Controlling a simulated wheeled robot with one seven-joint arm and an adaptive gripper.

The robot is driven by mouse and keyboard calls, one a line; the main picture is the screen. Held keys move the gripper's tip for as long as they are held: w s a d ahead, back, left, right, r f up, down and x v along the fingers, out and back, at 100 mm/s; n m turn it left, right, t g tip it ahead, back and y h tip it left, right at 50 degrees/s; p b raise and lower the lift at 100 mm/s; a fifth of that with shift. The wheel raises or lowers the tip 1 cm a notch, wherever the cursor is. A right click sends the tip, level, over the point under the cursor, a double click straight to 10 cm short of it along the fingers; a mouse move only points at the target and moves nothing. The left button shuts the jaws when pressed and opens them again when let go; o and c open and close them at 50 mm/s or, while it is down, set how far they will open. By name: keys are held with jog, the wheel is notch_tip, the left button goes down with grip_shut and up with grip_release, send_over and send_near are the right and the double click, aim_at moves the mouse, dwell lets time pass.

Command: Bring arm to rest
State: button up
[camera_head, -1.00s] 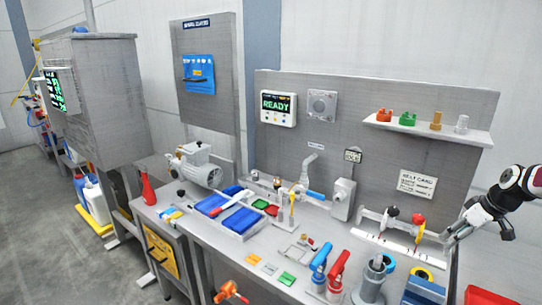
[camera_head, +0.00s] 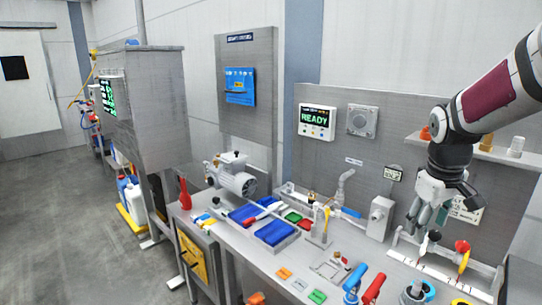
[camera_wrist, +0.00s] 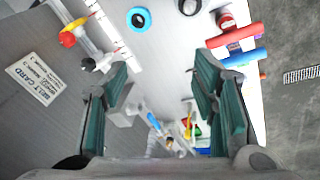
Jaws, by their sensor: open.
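My gripper (camera_head: 428,214) hangs at the right of the head view, pointing down above the bench, in front of the back panel. Its fingers are apart with nothing held between them. In the wrist view the two green-padded fingers of my gripper (camera_wrist: 165,100) stand wide apart, with the bench and its fittings seen beyond the gap. Part of the belt card on the panel is hidden behind my gripper in the head view; the card (camera_wrist: 42,78) shows in the wrist view.
The bench carries a rail with red (camera_head: 462,246) and white-black handled parts close below my gripper. Blue (camera_head: 355,277) and red (camera_head: 374,288) handles stand at the front. A shelf (camera_head: 480,150) juts from the panel behind my arm. A screen reading READY (camera_head: 317,121) hangs left of it. Floor at left is clear.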

jog(key=s+a+r+m+t+y, duration=0.1)
jog(key=s+a+r, duration=0.2)
jog(key=s+a, duration=0.7)
jog(key=s+a+r+m+t+y, duration=0.1)
jog(key=s+a+r+t, duration=0.1)
jog(key=s+a, duration=0.7)
jog(key=shift+s+a+r+m, duration=0.3)
jog(key=shift+s+a+r, duration=0.05)
jog(key=shift+s+r, duration=0.3)
